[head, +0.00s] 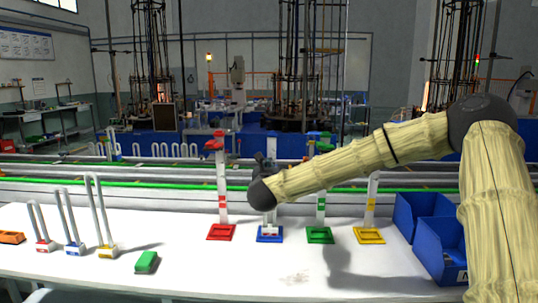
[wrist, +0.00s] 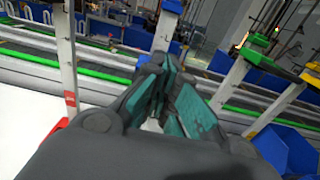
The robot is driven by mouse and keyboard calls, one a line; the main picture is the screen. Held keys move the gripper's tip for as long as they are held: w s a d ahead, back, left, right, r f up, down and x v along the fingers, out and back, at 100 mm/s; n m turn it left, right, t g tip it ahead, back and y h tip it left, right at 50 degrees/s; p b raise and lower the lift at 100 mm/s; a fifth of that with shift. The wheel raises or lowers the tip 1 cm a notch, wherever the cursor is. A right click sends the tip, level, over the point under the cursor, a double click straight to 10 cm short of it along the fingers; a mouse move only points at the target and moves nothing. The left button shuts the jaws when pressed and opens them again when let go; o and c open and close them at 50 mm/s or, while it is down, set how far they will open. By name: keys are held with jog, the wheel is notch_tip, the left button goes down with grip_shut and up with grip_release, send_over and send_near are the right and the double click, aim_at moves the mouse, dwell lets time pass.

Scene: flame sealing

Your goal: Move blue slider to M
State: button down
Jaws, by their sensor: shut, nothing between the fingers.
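The blue stand's base (head: 270,238) sits on the white table between the red and green stands. Its post is mostly hidden behind my arm in the head view. In the wrist view the blue slider (wrist: 173,6) is high on a white post (wrist: 164,35), cut by the top edge. My gripper (head: 262,158) is raised in front of this post. In the wrist view its teal-padded fingers (wrist: 165,85) are shut and empty, below the blue slider, and cover the lower post. I cannot tell whether they touch the post.
The red slider (head: 215,141) and green slider (head: 323,141) are high on neighbouring posts. The yellow stand (head: 369,236) is to the right, its top behind my arm. Blue bins (head: 440,250) stand at the right. U-shaped tubes (head: 100,215) and a green block (head: 146,262) are left.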

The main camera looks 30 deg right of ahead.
jog(key=shift+b+v, duration=0.85)
jog(key=shift+v, duration=1.3)
jog(key=shift+w, duration=0.1)
